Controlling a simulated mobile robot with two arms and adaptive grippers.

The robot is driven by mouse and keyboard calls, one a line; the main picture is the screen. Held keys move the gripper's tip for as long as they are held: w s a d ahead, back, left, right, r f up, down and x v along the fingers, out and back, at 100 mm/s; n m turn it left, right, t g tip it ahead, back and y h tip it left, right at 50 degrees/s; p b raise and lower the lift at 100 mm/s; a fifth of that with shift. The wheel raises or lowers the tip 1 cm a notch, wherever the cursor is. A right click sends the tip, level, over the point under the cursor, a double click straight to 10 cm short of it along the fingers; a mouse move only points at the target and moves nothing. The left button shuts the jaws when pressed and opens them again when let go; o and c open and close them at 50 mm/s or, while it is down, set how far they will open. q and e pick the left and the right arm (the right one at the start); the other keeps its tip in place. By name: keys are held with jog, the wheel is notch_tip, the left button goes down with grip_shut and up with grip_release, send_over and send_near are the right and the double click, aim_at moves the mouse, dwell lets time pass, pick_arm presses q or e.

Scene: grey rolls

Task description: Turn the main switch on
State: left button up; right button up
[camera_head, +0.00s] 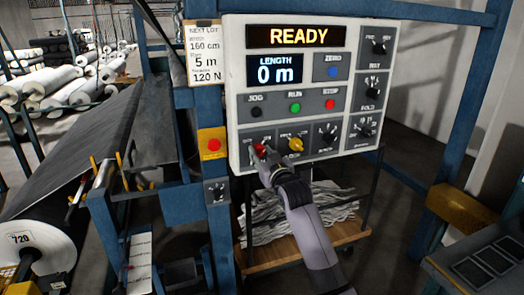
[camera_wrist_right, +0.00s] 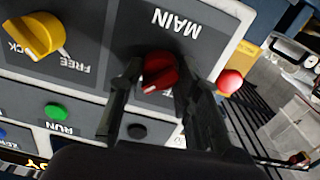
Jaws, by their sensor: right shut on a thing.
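The main switch is a red rotary knob (camera_head: 260,150) at the lower left of the light grey control panel (camera_head: 235,95). In the right wrist view the red knob (camera_wrist_right: 158,70) sits by the upside-down label MAIN. My right gripper (camera_head: 264,160) reaches up to the panel from below. In the right wrist view its two dark fingers (camera_wrist_right: 160,82) stand on either side of the knob and are shut on it. The fingers hide part of the knob and its label in the head view. The panel display (camera_head: 297,36) reads READY. My left gripper is not in view.
A yellow knob (camera_head: 295,144) sits just right of the main switch, with black dials further right. Green (camera_head: 295,107) and red (camera_head: 329,104) buttons are above. A red button on a yellow box (camera_head: 212,144) is on the blue post at left. A wooden-shelved cart (camera_head: 290,247) stands below.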

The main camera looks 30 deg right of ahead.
jog(key=shift+m, duration=0.6)
jog(key=o, duration=1.2)
jog(key=shift+c, duration=0.2)
jog(key=shift+s, duration=0.1)
jog(key=v, duration=1.1)
jog(key=shift+s+a, duration=0.2)
jog(key=shift+s, duration=0.15)
